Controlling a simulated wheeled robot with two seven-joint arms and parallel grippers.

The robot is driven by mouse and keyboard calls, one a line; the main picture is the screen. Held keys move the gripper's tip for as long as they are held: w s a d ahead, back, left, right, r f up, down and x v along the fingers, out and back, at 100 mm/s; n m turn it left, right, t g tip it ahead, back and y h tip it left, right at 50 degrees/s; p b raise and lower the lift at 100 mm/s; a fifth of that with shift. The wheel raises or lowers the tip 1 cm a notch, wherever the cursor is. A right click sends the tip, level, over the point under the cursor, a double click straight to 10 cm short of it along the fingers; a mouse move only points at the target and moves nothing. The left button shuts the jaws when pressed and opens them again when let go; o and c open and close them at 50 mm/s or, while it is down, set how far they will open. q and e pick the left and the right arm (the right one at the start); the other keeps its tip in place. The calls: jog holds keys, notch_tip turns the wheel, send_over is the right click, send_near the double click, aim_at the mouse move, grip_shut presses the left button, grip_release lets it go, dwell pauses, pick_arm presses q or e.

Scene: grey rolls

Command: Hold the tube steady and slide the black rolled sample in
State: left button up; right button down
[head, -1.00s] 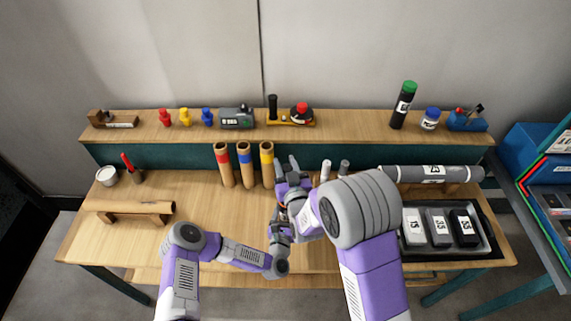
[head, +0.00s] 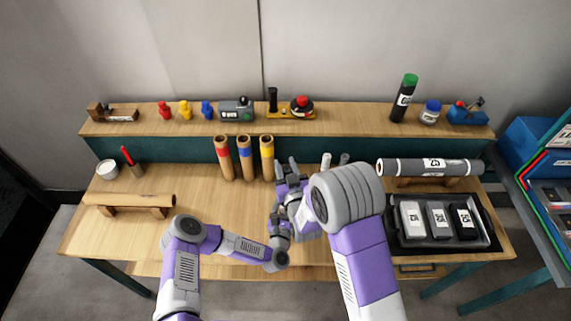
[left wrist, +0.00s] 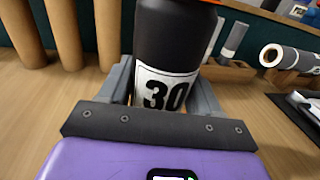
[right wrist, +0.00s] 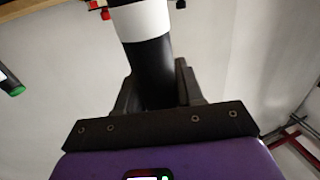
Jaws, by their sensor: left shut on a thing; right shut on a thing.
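In the left wrist view my left gripper (left wrist: 163,88) is shut on a black tube (left wrist: 172,40) with a white label reading 30 and an orange edge at its top. In the right wrist view my right gripper (right wrist: 156,85) is shut on a black roll (right wrist: 150,62) with a broad white band beyond the fingers. I cannot tell whether the roll and the tube touch.
Three cardboard tubes (head: 245,160) with coloured bands stand behind my grippers. A grey roll (head: 430,166) lies on a stand at the right, above a tray (head: 484,240) of numbered boxes. A wooden stand (head: 130,200) is at the left. The table's left half is mostly clear.

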jog(key=shift+f, duration=1.25)
jog(key=c, duration=0.6)
grip_release()
jog(key=v, duration=1.2)
pick_arm(q)
jog(key=o, duration=1.2)
